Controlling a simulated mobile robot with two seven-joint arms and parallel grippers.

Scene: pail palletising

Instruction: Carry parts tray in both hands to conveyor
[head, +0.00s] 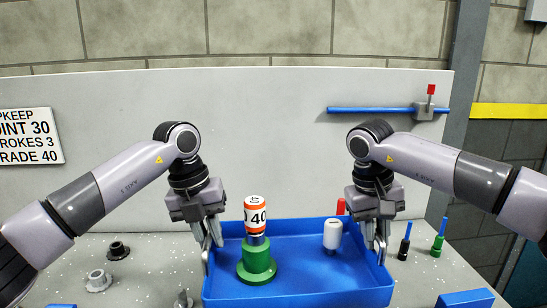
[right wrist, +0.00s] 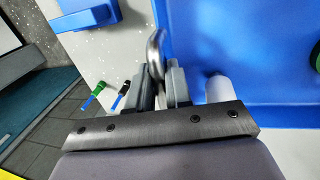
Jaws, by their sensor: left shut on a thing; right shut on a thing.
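The blue parts tray (head: 325,284) is in front of me at a light worktop, in the lower middle of the head view. My left gripper (head: 211,238) is shut at the tray's left side. My right gripper (head: 377,252) is shut at its right side. In the right wrist view my right gripper (right wrist: 162,88) is shut on a curved metal handle (right wrist: 156,52) beside the blue tray wall (right wrist: 172,20). In the tray stand a green flanged part (head: 257,262) with an orange-and-white piece marked 40 (head: 256,215) on it, and a white cylinder (head: 332,234). I cannot tell whether the tray touches the worktop.
Grey flanged parts (head: 98,281) lie left of the tray. Black-and-green tools (head: 438,240) stand to the right, near a blue block (head: 466,300). A pale back panel (head: 265,120) rises behind, with a blue rail (head: 370,110) and a sign (head: 30,137).

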